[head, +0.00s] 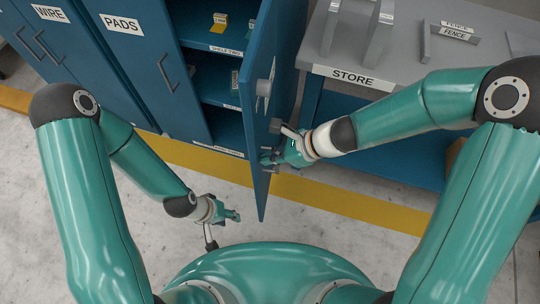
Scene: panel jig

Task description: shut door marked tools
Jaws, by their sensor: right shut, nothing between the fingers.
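A blue cabinet door (262,130) stands swung open, seen nearly edge-on, beside an open cabinet with shelves (220,87). My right gripper (268,159) is shut and empty at the lower part of that right-hand face. Whether it touches the door I cannot tell. My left gripper (236,215) is low over the floor, left of the door's bottom corner and apart from it; its finger opening is unclear.
Shut blue doors marked PADS (122,23) and WIRE (50,13) stand at left. A grey STORE bench (400,65) with FENCE pieces stands close at right. A yellow floor stripe (350,207) runs in front; the grey floor at left is clear.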

